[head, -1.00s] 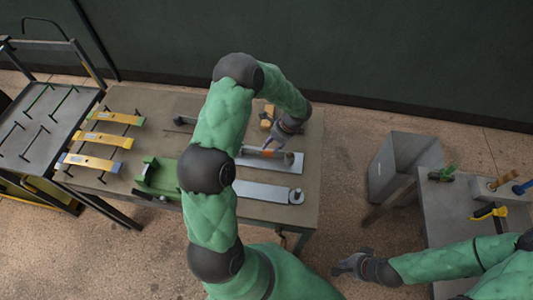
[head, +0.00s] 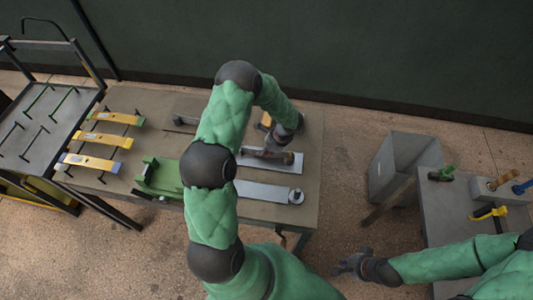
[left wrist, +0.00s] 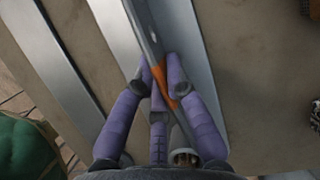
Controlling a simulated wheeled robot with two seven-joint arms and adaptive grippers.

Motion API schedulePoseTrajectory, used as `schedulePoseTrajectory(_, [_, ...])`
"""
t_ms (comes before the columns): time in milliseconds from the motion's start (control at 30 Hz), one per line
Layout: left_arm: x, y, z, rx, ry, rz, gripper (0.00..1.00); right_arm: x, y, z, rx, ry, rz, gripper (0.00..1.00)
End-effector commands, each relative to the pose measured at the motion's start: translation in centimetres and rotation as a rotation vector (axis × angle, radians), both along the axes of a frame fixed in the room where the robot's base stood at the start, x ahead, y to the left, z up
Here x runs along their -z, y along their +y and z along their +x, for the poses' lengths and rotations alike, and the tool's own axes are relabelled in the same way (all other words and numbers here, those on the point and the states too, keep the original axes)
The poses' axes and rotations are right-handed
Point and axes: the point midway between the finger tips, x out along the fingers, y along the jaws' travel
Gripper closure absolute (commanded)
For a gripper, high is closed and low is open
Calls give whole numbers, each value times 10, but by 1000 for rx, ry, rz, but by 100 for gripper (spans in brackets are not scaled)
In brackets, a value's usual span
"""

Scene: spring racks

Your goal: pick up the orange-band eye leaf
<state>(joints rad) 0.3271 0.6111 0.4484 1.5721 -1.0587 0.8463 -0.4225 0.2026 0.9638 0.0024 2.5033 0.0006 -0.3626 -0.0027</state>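The orange-band eye leaf (left wrist: 163,81) is a narrow grey bar with an orange band in the left wrist view. It lies along a pale grey plate (left wrist: 191,44). My left gripper (left wrist: 159,62) has its purple fingers on both sides of the leaf at the band. The fingertips look close against its edges, but I cannot tell whether they grip it. In the head view my left gripper (head: 276,156) is low over the plate (head: 249,159) and hides most of the leaf. My right gripper (head: 347,262) is empty, fingers apart, over the floor between the tables.
A second pale plate (head: 262,192) with a round post lies in front. A green fixture (head: 158,177) and several yellow leaves (head: 100,140) on stands are to the left. A grey bin (head: 405,162) stands right of the table, and a side table (head: 450,213) holds small tools.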

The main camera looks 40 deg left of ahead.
Motion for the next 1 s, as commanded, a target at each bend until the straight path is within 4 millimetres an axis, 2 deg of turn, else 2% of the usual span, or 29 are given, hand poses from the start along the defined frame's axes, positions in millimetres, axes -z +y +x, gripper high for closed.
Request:
schedulePoseTrajectory(300, [-3,1,2,0,-4,2,100,0,0,0,0,0,0,100])
schedulePoseTrajectory(433, [-10,1,2,-2,-5,3,100,-1,0,0,0,0,0,100])
schedulePoseTrajectory(800, [-69,1,2,-1,-7,3,100,-3,0,0,0,0,0,100])
schedulePoseTrajectory(1000, [-92,1,2,0,-5,3,100,-4,0,0,0,0,0,100])
